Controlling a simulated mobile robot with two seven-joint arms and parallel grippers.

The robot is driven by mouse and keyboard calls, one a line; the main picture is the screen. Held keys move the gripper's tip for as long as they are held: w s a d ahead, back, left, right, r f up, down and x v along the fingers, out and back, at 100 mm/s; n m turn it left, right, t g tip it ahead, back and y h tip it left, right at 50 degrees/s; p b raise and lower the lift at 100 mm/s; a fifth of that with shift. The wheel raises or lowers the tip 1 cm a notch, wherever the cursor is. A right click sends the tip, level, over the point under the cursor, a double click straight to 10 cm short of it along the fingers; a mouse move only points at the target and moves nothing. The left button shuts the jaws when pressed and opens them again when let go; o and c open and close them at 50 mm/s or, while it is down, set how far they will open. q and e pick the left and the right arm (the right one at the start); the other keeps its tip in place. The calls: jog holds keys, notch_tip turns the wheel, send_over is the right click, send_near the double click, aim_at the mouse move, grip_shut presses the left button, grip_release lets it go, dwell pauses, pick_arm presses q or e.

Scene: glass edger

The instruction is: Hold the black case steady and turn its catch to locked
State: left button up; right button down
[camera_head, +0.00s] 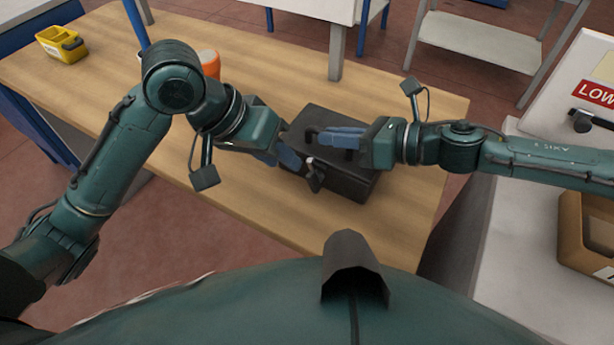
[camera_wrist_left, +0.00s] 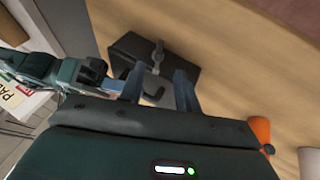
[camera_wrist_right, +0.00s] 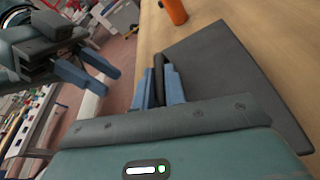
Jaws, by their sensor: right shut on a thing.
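The black case (camera_head: 345,187) lies on the wooden table. It also shows in the left wrist view (camera_wrist_left: 130,48) and the right wrist view (camera_wrist_right: 235,75). My right gripper (camera_head: 338,139) is shut on the case's dark handle (camera_wrist_right: 158,82), with one finger on each side of it. The catch (camera_head: 313,176), a small lever with a light-coloured part, is on the case's near side. My left gripper (camera_head: 285,156) is open and empty beside the case's left end, close to the catch. Its two blue fingers also show apart in the right wrist view (camera_wrist_right: 90,72).
A yellow bin (camera_head: 61,44) stands at the table's far left. An orange object (camera_head: 209,64) stands behind my left arm. A brown bin (camera_head: 588,240) is on the light surface at right. The table left of the case is mostly clear.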

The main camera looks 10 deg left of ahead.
aim_at(309, 181)
pick_arm(q)
jog(key=x, duration=0.9)
jog(key=shift+w+d+f, duration=0.1)
jog(key=shift+f, duration=0.1)
jog(key=shift+c, duration=0.2)
grip_shut()
